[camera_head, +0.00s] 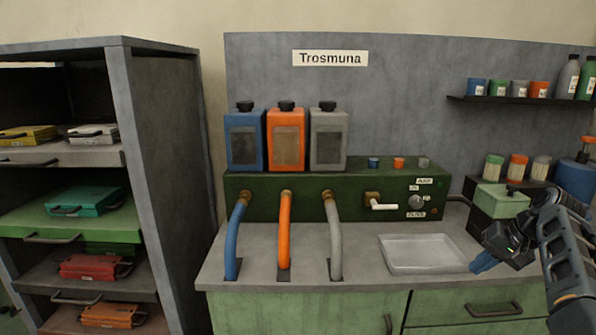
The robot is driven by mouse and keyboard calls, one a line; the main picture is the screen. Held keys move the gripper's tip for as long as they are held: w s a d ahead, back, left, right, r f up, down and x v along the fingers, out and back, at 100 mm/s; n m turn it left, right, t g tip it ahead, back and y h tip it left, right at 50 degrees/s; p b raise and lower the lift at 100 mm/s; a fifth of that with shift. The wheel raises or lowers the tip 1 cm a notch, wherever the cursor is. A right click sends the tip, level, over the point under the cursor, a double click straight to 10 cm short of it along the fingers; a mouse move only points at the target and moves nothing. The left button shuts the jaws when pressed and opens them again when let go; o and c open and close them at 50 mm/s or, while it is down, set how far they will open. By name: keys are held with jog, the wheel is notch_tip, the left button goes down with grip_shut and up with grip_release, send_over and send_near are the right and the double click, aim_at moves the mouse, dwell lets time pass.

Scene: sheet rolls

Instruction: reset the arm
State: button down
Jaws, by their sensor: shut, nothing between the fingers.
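My arm (562,262) comes in from the right edge of the head view. My gripper (481,263) is at its lower left end, with blue fingers that look closed together. Nothing shows between them. It is just right of the white tray (400,268) on the counter, over or near its right edge; I cannot tell the height or whether it touches. The tray looks empty.
A green box (500,200) stands close behind my gripper. The green machine (260,188) carries blue, orange and grey canisters, with hoses running down into the counter (305,300). A tall shelf unit (165,130) stands left. A wall shelf (510,99) holds cups and bottles.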

jog(key=s+a+f+t+h, duration=0.1)
jog(key=s+f+h, duration=0.1)
jog(key=s+f, duration=0.65)
jog(key=s+a+f+t+h, duration=0.15)
jog(key=s+f, duration=0.35)
jog(key=f, duration=0.6)
jog(key=s+a+f+n+t+h, duration=0.1)
jog(key=s+a+f, duration=0.15)
jog(key=s, duration=0.55)
jog(key=s+a+f+n+t+h, duration=0.1)
jog(key=s+a+f+h, duration=0.15)
jog(key=s, duration=0.55)
jog(key=s+a+r+n+t, duration=0.1)
jog(key=s+a+r, duration=0.15)
jog(key=s, duration=0.25)
jog(key=s+a+r+n+t+y, duration=0.1)
jog(key=s+a+r, duration=0.15)
jog(key=s, duration=0.35)
jog(key=s+a+r+t, duration=0.1)
jog(key=s+a+r, duration=0.15)
jog(key=s, duration=0.25)
jog(key=s+a+r+n+t+y, duration=0.1)
jog(key=s+a+r, duration=0.2)
jog(key=s+r, duration=0.3)
jog(key=s+a+r+n+t+y, duration=0.1)
jog(key=s+r, duration=0.5)
jog(key=r, duration=0.8)
jog(key=shift+s+a+t, duration=0.25)
jog(key=shift+a+t, duration=0.3)
jog(key=shift+a, duration=0.55)
